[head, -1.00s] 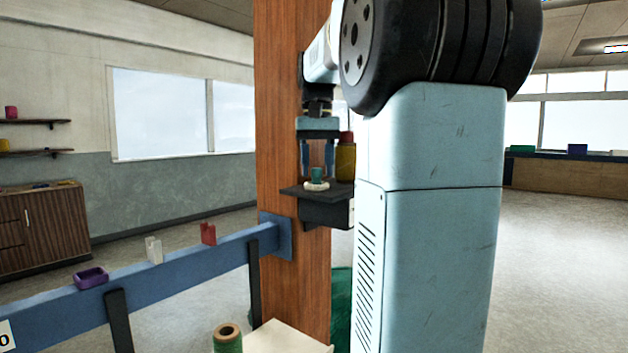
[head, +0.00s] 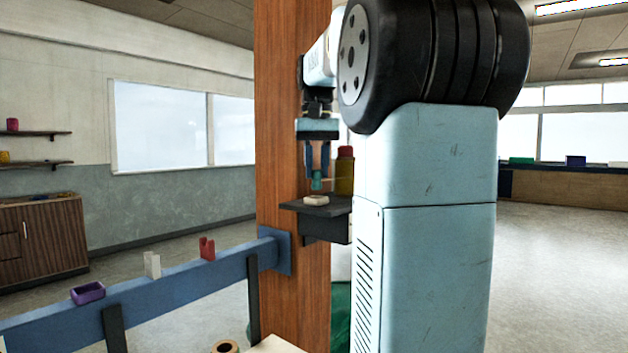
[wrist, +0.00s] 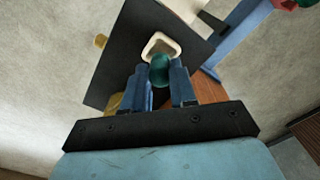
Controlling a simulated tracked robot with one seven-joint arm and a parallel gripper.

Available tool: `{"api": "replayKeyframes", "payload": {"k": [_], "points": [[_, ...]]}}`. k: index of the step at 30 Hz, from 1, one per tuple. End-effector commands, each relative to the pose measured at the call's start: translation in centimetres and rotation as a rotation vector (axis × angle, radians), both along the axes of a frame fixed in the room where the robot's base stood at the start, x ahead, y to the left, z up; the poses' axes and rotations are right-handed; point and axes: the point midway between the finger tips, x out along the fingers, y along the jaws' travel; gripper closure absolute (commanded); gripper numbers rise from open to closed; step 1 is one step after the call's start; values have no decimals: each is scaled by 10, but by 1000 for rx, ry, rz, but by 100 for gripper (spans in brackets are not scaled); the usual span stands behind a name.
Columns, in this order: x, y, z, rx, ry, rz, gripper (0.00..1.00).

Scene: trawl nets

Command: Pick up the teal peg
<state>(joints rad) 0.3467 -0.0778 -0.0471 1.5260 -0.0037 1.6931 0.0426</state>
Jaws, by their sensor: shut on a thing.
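The teal peg (head: 317,182) is between the fingers of my gripper (head: 317,172), which is shut on it. The peg hangs just above a cream ring-shaped holder (head: 316,200) on a dark shelf (head: 300,207) fixed to the wooden post. In the wrist view the peg's round teal end (wrist: 161,70) sits between the blue fingertips (wrist: 161,80), and the cream holder (wrist: 161,44) shows open beyond it. The peg's lower end is partly hidden in the wrist view.
A mustard cylinder with a red top (head: 345,170) stands on the shelf close to the right of my gripper. A wooden post (head: 280,110) rises behind. A blue rail (head: 180,279) at lower left carries a purple tray (head: 88,293), a white clip (head: 152,265) and a red clip (head: 207,248).

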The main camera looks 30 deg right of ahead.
Motion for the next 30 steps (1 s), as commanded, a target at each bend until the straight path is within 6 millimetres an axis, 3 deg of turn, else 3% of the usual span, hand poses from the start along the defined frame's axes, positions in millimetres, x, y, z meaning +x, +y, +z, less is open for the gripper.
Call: {"api": "replayKeyframes", "payload": {"k": [9,19,30], "points": [[-52,7,64,-1,-4,1,100],[-117,15,91,-1,-2,0,100],[-139,18,101,0,0,0,100]]}}
